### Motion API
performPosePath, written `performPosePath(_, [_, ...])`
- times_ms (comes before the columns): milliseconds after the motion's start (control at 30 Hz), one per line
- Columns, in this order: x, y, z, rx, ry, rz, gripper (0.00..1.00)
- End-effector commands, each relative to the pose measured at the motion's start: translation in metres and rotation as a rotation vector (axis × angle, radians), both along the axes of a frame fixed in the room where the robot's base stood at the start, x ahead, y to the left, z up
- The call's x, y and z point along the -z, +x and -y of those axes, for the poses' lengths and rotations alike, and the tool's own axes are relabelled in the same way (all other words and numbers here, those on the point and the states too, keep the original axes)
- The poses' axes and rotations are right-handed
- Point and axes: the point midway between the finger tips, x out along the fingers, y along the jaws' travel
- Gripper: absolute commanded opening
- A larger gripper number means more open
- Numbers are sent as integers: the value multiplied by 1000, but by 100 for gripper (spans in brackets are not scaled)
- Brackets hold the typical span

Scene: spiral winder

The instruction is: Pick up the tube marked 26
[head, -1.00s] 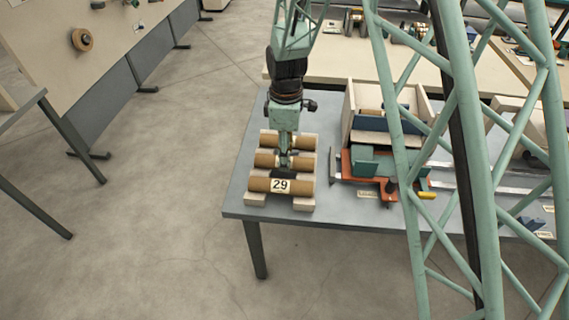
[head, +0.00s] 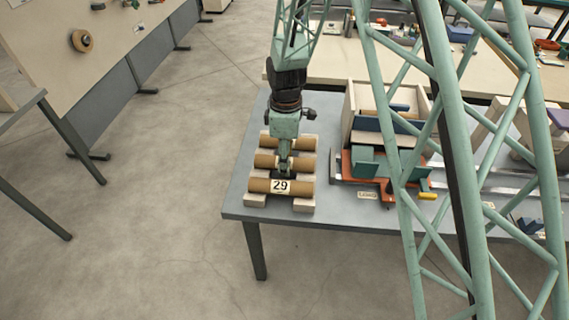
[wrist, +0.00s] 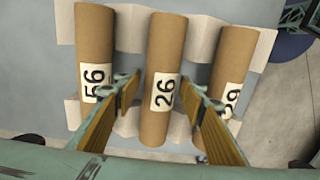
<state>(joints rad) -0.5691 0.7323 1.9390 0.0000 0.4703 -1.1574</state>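The tube marked 26 (wrist: 165,70) is a brown cardboard cylinder with a white label, the middle one of three in the wrist view. In the head view this middle tube (head: 265,159) lies across pale cradle blocks, partly hidden by my gripper (head: 284,172). In the wrist view my gripper (wrist: 161,97) is open, with one finger on each side of the tube marked 26 near its label. Small gaps show between the fingers and the tube. The tube marked 56 (wrist: 95,50) is on the left, and the tube marked 29 (wrist: 233,65) is on the right.
The pale cradle blocks (head: 303,205) sit near the left front corner of the grey table (head: 330,215). An orange and green fixture (head: 365,170) and a wooden box (head: 349,115) stand to the right. The neighbouring tubes lie close beside my fingers.

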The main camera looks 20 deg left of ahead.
Motion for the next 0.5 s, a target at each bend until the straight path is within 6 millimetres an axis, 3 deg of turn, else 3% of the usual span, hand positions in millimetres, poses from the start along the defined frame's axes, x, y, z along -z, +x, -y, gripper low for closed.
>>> performPosePath(200, [0, 0, 0, 0, 0, 0, 17])
performPosePath(500, [-1, 0, 0, 0, 0, 0, 17])
